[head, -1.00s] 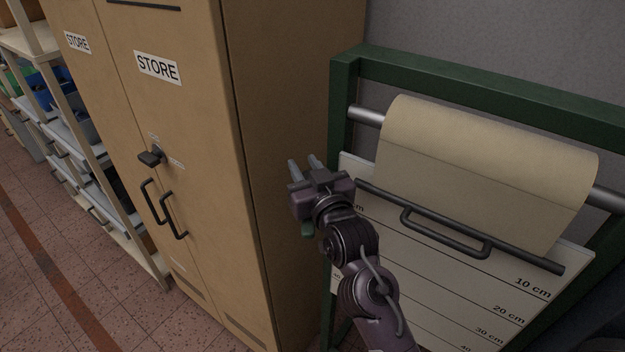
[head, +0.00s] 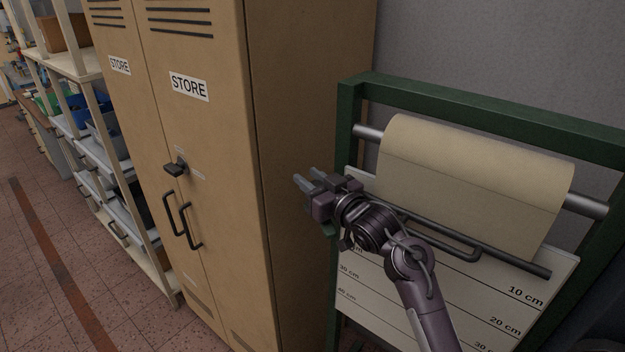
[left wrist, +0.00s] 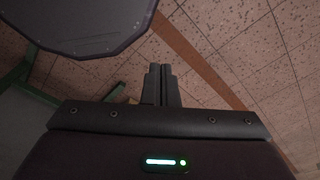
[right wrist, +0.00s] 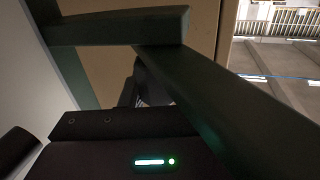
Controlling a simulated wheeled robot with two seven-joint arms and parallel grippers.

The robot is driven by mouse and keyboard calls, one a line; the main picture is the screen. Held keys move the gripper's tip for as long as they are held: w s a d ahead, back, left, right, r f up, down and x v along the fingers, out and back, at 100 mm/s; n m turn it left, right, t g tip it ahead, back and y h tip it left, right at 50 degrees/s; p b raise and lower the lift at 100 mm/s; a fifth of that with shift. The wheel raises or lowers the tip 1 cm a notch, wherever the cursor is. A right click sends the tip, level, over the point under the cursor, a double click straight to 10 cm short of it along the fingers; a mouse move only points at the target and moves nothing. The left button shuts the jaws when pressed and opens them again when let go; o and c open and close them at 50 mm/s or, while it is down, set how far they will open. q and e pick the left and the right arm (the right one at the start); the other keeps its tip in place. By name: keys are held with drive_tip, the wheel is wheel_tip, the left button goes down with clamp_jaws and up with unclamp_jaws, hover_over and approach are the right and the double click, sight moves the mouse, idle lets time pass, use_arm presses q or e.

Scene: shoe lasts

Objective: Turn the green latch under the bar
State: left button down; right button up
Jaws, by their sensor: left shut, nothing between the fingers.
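The dark bar (head: 520,262) with its loop handle (head: 470,250) lies across the paper below the roll. My right gripper and arm cover its left end. A small green piece (head: 328,230) shows just below my right gripper; it may be the latch, but it is mostly hidden. My right gripper (head: 305,178) is at the left post of the green frame, fingers apart and pointing left toward the cupboard. In the right wrist view green beams cover most of its fingers. My left gripper (left wrist: 160,72) is shut and empty above the floor.
A green frame (head: 480,104) holds the paper roll (head: 480,160) and a white board (head: 505,310) with cm lines. A tan cupboard (head: 310,100) stands close on the left. Shelves (head: 80,66) stand farther left, with open tiled floor (head: 30,280) before them.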

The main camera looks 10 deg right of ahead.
drive_tip(key=o, duration=0.4)
drive_tip(key=shift+w+a+f, duration=0.15)
drive_tip(key=shift+w+f, duration=0.05)
drive_tip(key=shift+w, duration=0.15)
use_arm(q)
drive_tip(key=shift+s+a+f, duration=0.1)
drive_tip(key=shift+s+f, duration=0.05)
drive_tip(key=shift+s, duration=0.65)
use_arm(e)
drive_tip(key=shift+o, duration=0.2)
drive_tip(key=shift+s+r, duration=0.1)
use_arm(q)
drive_tip(key=shift+w+f+b, duration=0.2)
drive_tip(key=shift+f+b, duration=0.55)
drive_tip(key=shift+b, duration=0.05)
drive_tip(key=shift+w+f+b, duration=0.15)
drive_tip(key=shift+f+b, duration=0.6)
drive_tip(key=shift+b, duration=0.05)
use_arm(e)
drive_tip(key=v, duration=0.7)
drive_tip(key=shift+s, duration=0.35)
